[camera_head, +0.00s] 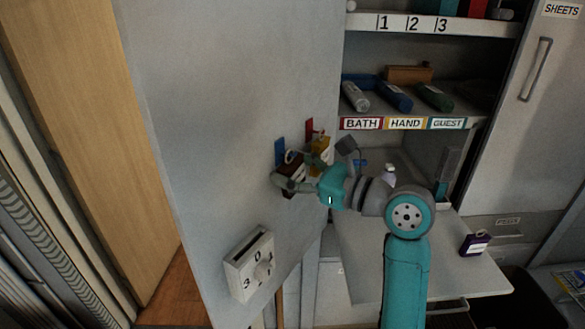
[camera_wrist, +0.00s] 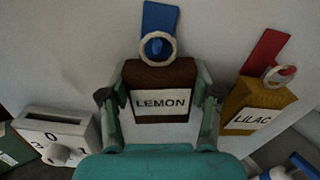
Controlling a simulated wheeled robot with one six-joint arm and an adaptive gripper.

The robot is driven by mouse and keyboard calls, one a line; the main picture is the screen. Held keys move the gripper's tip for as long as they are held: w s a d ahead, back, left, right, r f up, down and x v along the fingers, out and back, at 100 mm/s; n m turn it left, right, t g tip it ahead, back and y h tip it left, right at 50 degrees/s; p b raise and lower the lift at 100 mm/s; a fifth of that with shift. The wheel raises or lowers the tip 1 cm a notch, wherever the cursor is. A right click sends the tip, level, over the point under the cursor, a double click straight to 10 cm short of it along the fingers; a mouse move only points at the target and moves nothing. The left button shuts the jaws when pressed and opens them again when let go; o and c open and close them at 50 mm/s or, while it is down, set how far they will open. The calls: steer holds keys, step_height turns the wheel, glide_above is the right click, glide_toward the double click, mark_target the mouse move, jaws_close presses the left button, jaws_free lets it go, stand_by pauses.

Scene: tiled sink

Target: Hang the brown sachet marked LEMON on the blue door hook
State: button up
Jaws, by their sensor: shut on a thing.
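The brown sachet marked LEMON (camera_wrist: 160,78) is upright between the two fingers of my gripper (camera_wrist: 160,98), which is shut on its sides. Its pale ring (camera_wrist: 143,53) stands up from the top edge. The blue door hook (camera_wrist: 158,17) is right behind the ring, and its blue peg shows inside the ring's opening. I cannot tell how far the peg passes through the ring. In the head view, my gripper (camera_head: 290,182) holds the brown sachet (camera_head: 291,171) close to the grey door, just below the blue hook (camera_head: 279,147).
A yellow sachet marked LILAC (camera_wrist: 258,105) hangs by its ring at the red hook (camera_wrist: 267,52), close on the right. A white dial box (camera_head: 250,264) is on the door below. A dark purple container (camera_head: 474,243) stands on the shelf board at right.

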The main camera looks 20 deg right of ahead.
steer(key=o, duration=1.3)
steer(key=shift+c, duration=0.2)
